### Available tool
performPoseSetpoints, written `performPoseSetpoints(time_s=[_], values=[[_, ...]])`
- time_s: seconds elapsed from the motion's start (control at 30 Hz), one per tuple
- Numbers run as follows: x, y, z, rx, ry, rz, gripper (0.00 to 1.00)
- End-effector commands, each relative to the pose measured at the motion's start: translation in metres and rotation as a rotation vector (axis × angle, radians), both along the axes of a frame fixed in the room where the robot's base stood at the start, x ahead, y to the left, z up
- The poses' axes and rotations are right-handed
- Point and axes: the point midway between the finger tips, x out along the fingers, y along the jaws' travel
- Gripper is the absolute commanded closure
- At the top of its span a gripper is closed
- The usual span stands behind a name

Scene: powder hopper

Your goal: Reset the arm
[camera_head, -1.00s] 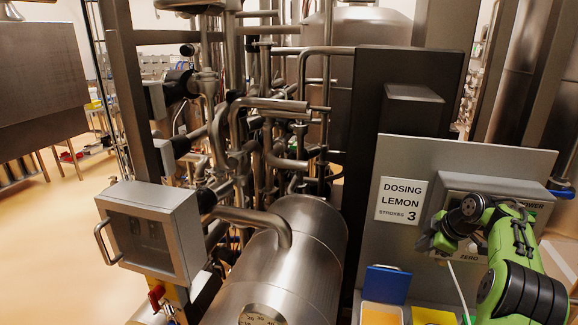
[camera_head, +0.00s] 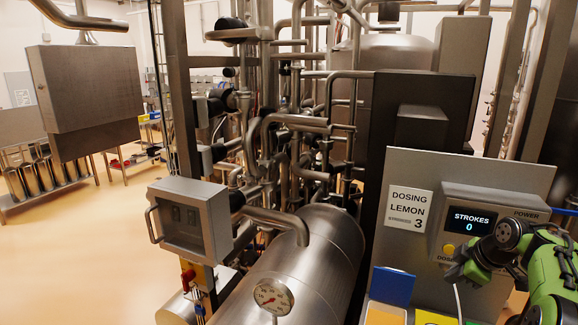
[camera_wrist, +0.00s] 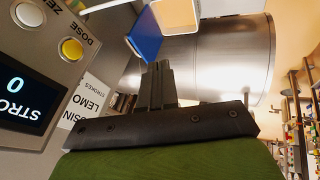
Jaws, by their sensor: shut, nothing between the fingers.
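My green and black arm reaches in from the right in the head view, in front of the lower right of the dosing panel (camera_head: 400,165). My gripper (camera_wrist: 158,75) shows in the wrist view with its black fingers together and nothing between them. It is beside the panel and apart from it. The panel's control box (camera_head: 465,218) has a display (camera_head: 470,222) reading "STROKES 0". In the wrist view the display (camera_wrist: 22,95), a yellow DOSE button (camera_wrist: 71,48) and a white ZERO button (camera_wrist: 29,14) show at the left.
A sign (camera_head: 408,208) reads "DOSING LEMON STROKES 3". A steel tank (camera_head: 310,265) with a dial gauge (camera_head: 272,296) and a grey box (camera_head: 187,218) lie to the left. The floor (camera_head: 70,270) at far left is open.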

Motion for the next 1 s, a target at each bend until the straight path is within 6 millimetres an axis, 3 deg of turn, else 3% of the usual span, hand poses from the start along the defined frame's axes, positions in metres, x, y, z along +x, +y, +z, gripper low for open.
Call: performPoseSetpoints(time_s=[0.27, 0.47, 0.57, 0.7, 0.8, 0.9, 1.0], values=[[-0.013, 0.07, 0.042, 0.028, 0.044, -0.1, 1.0], [-0.049, 0.143, 0.076, 0.063, 0.079, -0.234, 1.0], [-0.089, 0.189, 0.092, 0.091, 0.088, -0.342, 1.0], [-0.169, 0.244, 0.098, 0.158, 0.089, -0.531, 1.0], [-0.23, 0.266, 0.086, 0.222, 0.082, -0.664, 1.0], [-0.279, 0.275, 0.066, 0.288, 0.076, -0.777, 1.0], [-0.309, 0.276, 0.048, 0.337, 0.076, -0.851, 1.0]])
